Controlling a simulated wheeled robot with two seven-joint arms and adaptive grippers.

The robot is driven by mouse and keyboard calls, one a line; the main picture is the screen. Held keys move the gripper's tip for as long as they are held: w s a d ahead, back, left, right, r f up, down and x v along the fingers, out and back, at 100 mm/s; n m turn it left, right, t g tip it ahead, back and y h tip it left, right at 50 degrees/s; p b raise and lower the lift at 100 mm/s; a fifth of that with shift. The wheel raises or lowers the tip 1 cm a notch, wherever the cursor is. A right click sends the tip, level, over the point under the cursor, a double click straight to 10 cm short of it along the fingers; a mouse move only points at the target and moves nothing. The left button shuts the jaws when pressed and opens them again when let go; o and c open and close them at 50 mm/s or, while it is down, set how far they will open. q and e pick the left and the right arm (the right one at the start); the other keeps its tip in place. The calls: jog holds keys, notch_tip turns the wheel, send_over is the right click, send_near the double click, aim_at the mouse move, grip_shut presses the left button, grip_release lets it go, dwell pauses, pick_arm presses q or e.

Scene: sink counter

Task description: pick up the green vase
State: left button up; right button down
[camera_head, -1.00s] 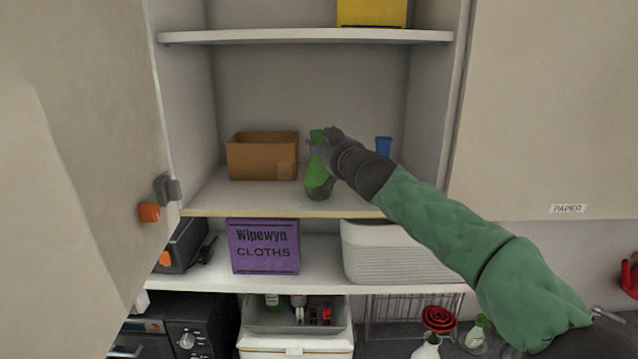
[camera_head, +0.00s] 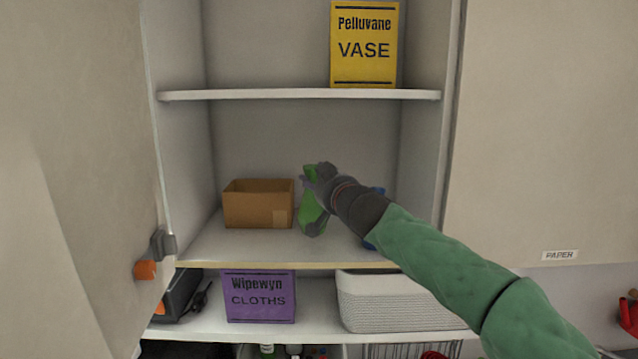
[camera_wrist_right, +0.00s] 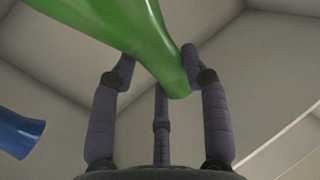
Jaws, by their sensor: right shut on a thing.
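The green vase (camera_head: 311,211) is at the middle shelf of the open cupboard, right of the cardboard box. My right gripper (camera_head: 318,174) is shut on its upper, narrow part, and the fingers hide some of it. In the right wrist view the green vase (camera_wrist_right: 130,30) passes between the fingers of the right gripper (camera_wrist_right: 158,75). From the head view I cannot tell whether its base touches the shelf. My left gripper is not in view.
A cardboard box (camera_head: 258,204) stands close on the left. A blue vase (camera_head: 371,243) is partly behind my right arm; it also shows in the wrist view (camera_wrist_right: 16,133). An upper shelf (camera_head: 300,95) holds a yellow box (camera_head: 364,44). The open door (camera_head: 80,180) stands at left.

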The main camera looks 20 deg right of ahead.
jog(key=s+a+r, duration=0.7)
jog(key=s+r, duration=0.1)
jog(key=s, duration=0.2)
jog(key=shift+s+r, duration=0.35)
jog(key=shift+s, duration=0.05)
jog(key=shift+a, duration=0.1)
jog(key=shift+f, duration=0.1)
